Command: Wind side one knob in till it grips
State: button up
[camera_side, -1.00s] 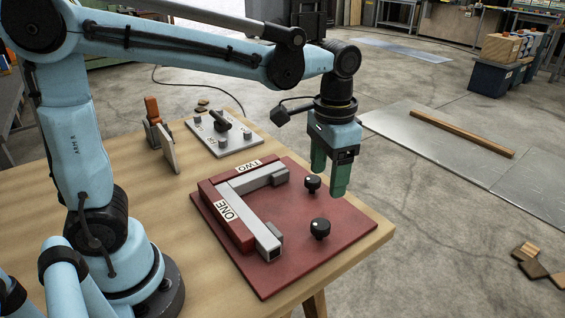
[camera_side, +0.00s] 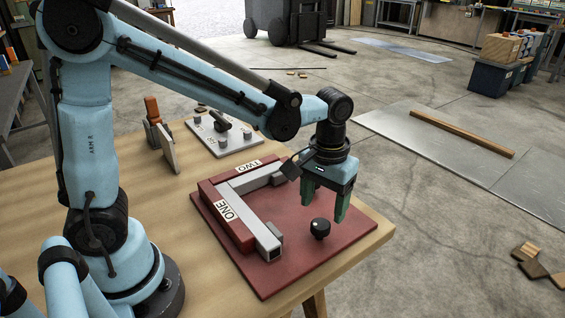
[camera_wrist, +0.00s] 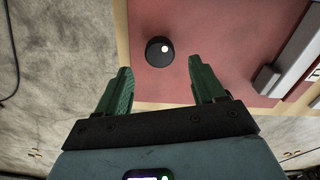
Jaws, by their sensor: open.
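A red square fixture board (camera_side: 300,262) lies on the table. A grey bar beside the ONE label (camera_side: 229,210) runs along its left, and another runs along the back by the TWO label (camera_side: 248,166). A black round knob (camera_side: 320,229) stands on the board's front right part. My gripper (camera_side: 324,206), with green fingers, is open and low over the board's back right, behind this knob. The second knob is hidden behind the gripper. In the wrist view one black knob (camera_wrist: 158,51) with a white dot shows beyond the open fingertips, untouched; I cannot tell which.
A grey plate with small posts (camera_side: 222,140) lies at the back of the table. A holder with an orange-brown part (camera_side: 154,112) stands left of it. The table's right edge is close to the board, with open floor beyond. The board's front right is clear around the knob.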

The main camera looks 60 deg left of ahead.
aim_at(321, 223)
jog(key=shift+f, duration=2.35)
jog(key=c, duration=1.1)
jog(key=shift+o, duration=0.2)
jog(key=shift+m, duration=1.3)
jog(key=o, duration=1.1)
jog(key=shift+c, duration=0.2)
jog(key=shift+r, duration=0.1)
notch_tip(321, 223, up, 12)
